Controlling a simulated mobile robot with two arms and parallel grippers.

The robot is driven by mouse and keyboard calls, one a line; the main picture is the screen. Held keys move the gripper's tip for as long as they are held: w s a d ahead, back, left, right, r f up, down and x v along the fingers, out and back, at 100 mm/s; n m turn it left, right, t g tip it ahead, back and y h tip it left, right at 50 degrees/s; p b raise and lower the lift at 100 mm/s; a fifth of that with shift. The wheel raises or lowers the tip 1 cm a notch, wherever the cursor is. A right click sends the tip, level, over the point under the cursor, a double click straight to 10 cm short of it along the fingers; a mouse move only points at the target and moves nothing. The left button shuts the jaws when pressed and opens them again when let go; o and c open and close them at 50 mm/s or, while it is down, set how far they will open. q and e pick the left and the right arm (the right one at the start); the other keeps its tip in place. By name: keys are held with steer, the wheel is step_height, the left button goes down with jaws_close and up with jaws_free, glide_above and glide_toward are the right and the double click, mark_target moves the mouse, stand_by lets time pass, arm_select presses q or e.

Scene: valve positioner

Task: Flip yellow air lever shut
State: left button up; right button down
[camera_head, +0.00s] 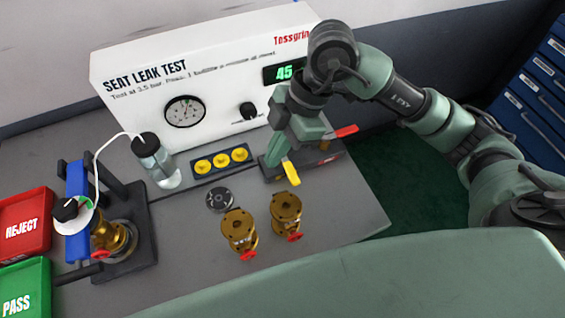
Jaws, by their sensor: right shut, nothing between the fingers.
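The yellow air lever (290,173) is on a dark valve block (325,166) at the right end of the bench, in front of the test panel. It points down toward the front of the bench. A red lever (344,131) is on the same block, to its right. My right gripper (271,157) reaches down from above, shut and empty, just left of the yellow lever. I cannot tell whether it touches the lever. My arm hides part of the block. My left gripper is not in view.
The seat leak test panel (140,84) stands behind. Two brass valves (239,231) (286,213) stand in front of the block. A bottle (155,163), yellow buttons (222,160) and a clamp fixture (78,205) are leftward, with red (25,226) and green (24,288) bins at far left.

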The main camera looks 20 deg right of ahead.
mark_target(288, 166)
steer(key=shift+w+d+f+m+h, duration=0.15)
steer(key=shift+d+h, duration=0.1)
steer(key=shift+d, duration=0.25)
steer(key=shift+w+d+r+m+h, duration=0.15)
steer(key=shift+d+h, duration=0.1)
steer(key=shift+d, duration=0.2)
steer(key=shift+f, duration=0.15)
steer(key=p+x, duration=0.1)
steer(key=x, duration=0.9)
steer(key=shift+a+f, duration=0.1)
steer(key=d, duration=0.1)
steer(key=d+p, duration=0.1)
steer(key=d, duration=0.1)
steer(key=shift+w+r, duration=0.15)
steer(key=shift+r, duration=0.05)
steer(key=shift+d+p, duration=0.3)
steer(key=shift+d, duration=0.3)
